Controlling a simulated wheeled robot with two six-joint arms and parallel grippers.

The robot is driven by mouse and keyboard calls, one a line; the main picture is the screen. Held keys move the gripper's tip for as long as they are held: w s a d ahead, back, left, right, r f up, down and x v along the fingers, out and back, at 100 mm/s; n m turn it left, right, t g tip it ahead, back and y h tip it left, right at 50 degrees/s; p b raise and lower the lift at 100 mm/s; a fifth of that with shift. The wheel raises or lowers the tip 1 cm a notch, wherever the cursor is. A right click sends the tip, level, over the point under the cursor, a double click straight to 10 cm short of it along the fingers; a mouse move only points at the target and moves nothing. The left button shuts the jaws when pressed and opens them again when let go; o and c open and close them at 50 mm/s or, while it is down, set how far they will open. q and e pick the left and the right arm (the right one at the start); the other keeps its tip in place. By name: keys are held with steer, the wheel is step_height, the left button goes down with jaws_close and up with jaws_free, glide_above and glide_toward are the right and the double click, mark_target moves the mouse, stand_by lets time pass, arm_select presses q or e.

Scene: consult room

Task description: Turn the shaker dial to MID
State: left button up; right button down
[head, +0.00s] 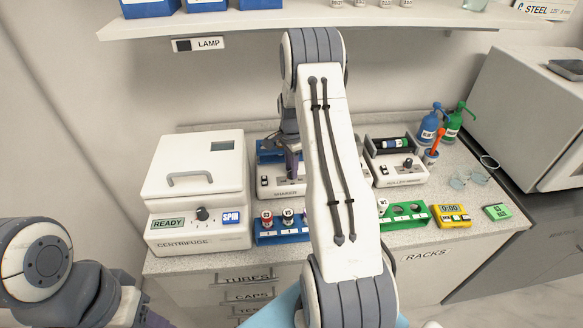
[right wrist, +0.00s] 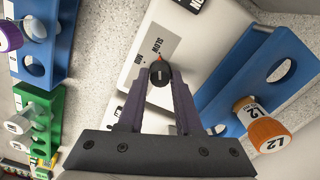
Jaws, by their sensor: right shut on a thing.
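The shaker (head: 266,185) is a white box with a blue top on the counter, partly hidden behind my right arm in the head view. In the right wrist view its white front carries a grey label plate (right wrist: 142,68) with the words SLOW and MID. The black dial (right wrist: 160,78) has a red mark at its upper edge, toward the lettering; which word it points at is hard to tell. My right gripper (right wrist: 160,84) is shut on the dial, one finger on each side. It also shows in the head view (head: 292,165). My left arm is at the lower left, its fingers unclear.
The centrifuge (head: 195,210) stands left of the shaker and the roller mixer (head: 397,172) right. A blue tube rack (head: 268,236) stands in front of the shaker, and a green rack (head: 408,216) right of my arm. A shelf (head: 240,22) hangs above.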

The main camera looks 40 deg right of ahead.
steer(key=shift+n, duration=0.3)
steer(key=n+b, duration=0.1)
steer(key=n, duration=0.1)
steer(key=shift+n, duration=0.3)
steer(key=n, duration=0.2)
steer(key=shift+n+b, duration=0.35)
steer(key=shift+n, duration=0.05)
steer(key=n+b, duration=0.1)
steer(key=n, duration=0.4)
steer(key=shift+n, duration=0.3)
steer(key=c, duration=0.6)
jaws_free()
step_height(320, 180, up, 11)
steer(key=b, duration=0.2)
steer(key=shift+f, duration=0.2)
